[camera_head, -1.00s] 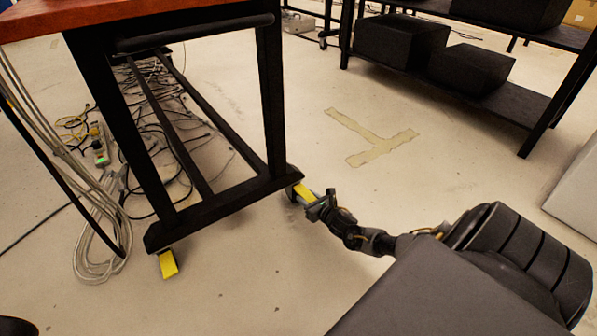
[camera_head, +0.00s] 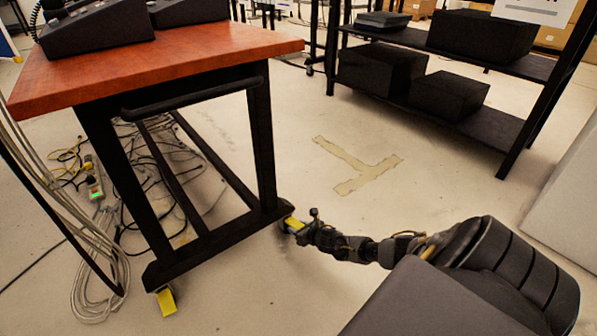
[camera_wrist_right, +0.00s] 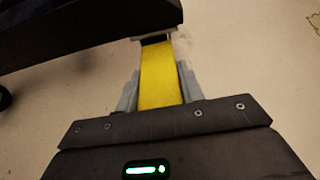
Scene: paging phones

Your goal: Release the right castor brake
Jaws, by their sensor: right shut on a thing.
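The right castor brake is a yellow pedal (camera_head: 292,222) at the right foot of the black-framed table (camera_head: 200,231). My right gripper (camera_head: 297,229) reaches in low from the right, at the pedal. In the right wrist view the yellow pedal (camera_wrist_right: 159,78) lies between the two grey fingers (camera_wrist_right: 158,92), which are shut on it. The castor wheel under the pedal is mostly hidden by the gripper and the foot. The left castor's yellow pedal (camera_head: 166,302) slopes down at the left foot. My left gripper is not in view.
Loose cables (camera_head: 100,255) hang and lie on the floor at the left, under and beside the table. A black shelf rack (camera_head: 455,106) with dark boxes stands at the back right. The floor around the tape mark (camera_head: 362,175) is clear.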

